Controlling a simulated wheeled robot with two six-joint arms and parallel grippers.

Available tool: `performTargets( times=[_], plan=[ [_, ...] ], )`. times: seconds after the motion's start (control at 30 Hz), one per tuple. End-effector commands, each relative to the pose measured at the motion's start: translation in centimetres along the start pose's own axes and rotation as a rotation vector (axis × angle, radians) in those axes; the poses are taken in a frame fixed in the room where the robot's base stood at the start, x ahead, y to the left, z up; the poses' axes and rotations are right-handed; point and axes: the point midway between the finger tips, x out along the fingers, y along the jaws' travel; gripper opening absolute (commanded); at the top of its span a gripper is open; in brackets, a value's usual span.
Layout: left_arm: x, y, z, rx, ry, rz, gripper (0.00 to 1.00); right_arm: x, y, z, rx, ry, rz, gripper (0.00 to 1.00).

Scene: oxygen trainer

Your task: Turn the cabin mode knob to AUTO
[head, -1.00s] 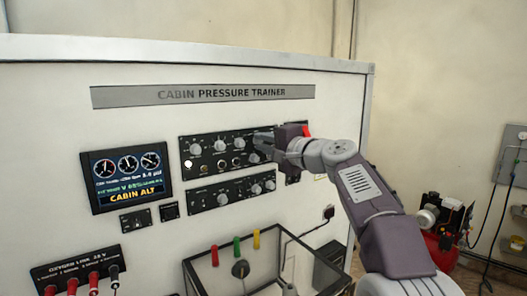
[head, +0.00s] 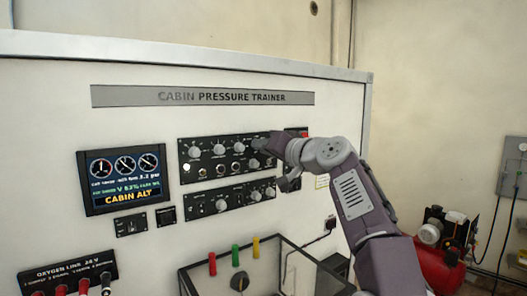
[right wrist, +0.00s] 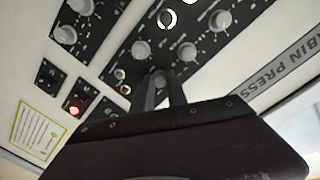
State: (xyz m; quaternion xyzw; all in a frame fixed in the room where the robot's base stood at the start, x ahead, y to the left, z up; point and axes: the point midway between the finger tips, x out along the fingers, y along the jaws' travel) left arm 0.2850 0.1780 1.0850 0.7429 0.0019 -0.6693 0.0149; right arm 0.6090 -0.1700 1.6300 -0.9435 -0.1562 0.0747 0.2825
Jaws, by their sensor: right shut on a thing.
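The upper control panel (head: 206,167) on the white trainer carries several grey knobs; its small labels are unreadable. My right gripper (head: 262,144) is at the panel's upper right end and hides part of it. In the right wrist view its two dark fingers (right wrist: 160,97) are shut on a grey knob (right wrist: 159,76). The knob's pointer and marks are too hidden to read, so I cannot tell its setting or confirm its name. A neighbouring grey knob (right wrist: 187,52) is close to the fingertips, apart from them. My left gripper is out of view.
A lower knob panel (head: 222,203) sits just beneath. A display (head: 125,178) reading CABIN ALT is at left. A clear-sided box (head: 262,268) with coloured handles juts out below. A red button (right wrist: 74,110) is near the gripper. A red compressor (head: 440,262) stands at right.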

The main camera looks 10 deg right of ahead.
Motion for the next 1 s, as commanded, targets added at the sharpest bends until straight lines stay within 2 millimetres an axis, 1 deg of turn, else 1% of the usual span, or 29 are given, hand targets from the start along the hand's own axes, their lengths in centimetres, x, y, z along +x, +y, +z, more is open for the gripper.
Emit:
performTargets(
  times=[0.3, 0.8, 0.83, 0.87, 0.9, 1.0],
  plan=[
    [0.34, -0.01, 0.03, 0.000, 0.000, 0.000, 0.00, -0.09, -0.14, -0.24, -0.091, 0.010, 0.002, 0.00],
    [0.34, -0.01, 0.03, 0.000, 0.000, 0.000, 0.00, -0.13, -0.21, -0.34, -0.105, 0.013, 0.002, 0.00],
    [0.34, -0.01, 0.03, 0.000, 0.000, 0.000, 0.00, -0.13, -0.22, -0.35, -0.105, 0.014, 0.002, 0.27],
    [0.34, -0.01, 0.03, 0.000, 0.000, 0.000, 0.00, -0.13, -0.22, -0.35, -0.105, 0.013, 0.002, 0.35],
    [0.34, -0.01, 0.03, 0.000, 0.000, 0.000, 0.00, -0.12, -0.20, -0.31, -0.105, 0.012, 0.002, 0.40],
    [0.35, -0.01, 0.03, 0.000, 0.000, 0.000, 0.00, -0.09, -0.15, -0.23, -0.105, 0.010, 0.003, 0.40]
  ],
)
